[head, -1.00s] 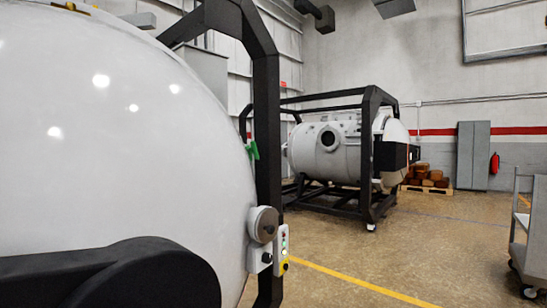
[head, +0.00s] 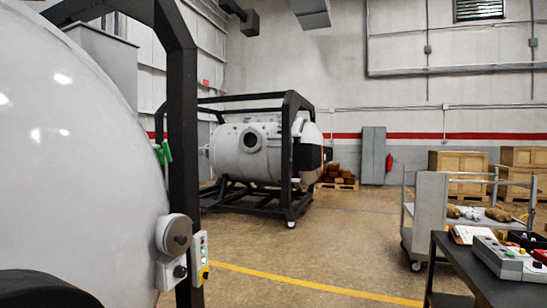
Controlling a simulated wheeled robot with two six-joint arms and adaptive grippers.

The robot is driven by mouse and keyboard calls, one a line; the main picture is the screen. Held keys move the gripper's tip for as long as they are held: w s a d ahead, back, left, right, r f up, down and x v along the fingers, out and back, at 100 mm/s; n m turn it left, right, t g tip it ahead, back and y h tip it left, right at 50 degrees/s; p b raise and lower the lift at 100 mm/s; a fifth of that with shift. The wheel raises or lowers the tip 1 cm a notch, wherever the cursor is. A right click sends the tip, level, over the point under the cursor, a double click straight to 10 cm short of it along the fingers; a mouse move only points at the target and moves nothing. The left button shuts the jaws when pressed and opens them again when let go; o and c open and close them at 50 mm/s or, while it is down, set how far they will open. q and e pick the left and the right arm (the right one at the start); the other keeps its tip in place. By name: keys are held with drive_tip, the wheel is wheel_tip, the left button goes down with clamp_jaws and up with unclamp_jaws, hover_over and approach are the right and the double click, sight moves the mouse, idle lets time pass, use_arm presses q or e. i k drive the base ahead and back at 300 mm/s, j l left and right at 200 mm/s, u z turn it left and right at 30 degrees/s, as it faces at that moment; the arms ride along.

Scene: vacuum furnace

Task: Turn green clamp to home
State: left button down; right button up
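The green clamp (head: 163,152) shows at the edge of the large white furnace door (head: 70,150), next to the black frame post (head: 182,140). It looks small and its exact angle is hard to tell. Neither of my grippers is in the head view, so their state and their distance from the clamp do not show.
A control box with buttons (head: 200,258) sits low on the post. A second furnace (head: 247,150) stands behind. A grey cart (head: 430,215) and a dark table (head: 480,275) with control boxes are at the right. Floor with a yellow line (head: 300,284) is open between.

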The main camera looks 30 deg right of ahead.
sight(160, 152)
drive_tip(key=z, duration=0.3)
drive_tip(key=i+l+u, duration=0.1)
drive_tip(key=u, duration=0.55)
drive_tip(key=i+l+u, duration=0.15)
drive_tip(key=l, duration=0.25)
drive_tip(key=i+l+u, duration=0.1)
drive_tip(key=l, duration=0.3)
drive_tip(key=i+l+u, duration=0.15)
drive_tip(key=l, duration=0.25)
drive_tip(key=i+l+u, duration=0.1)
drive_tip(key=l, duration=0.35)
drive_tip(key=i+l+u, duration=0.15)
drive_tip(key=l, duration=0.25)
drive_tip(key=i+l+u, duration=0.1)
drive_tip(key=l, duration=0.35)
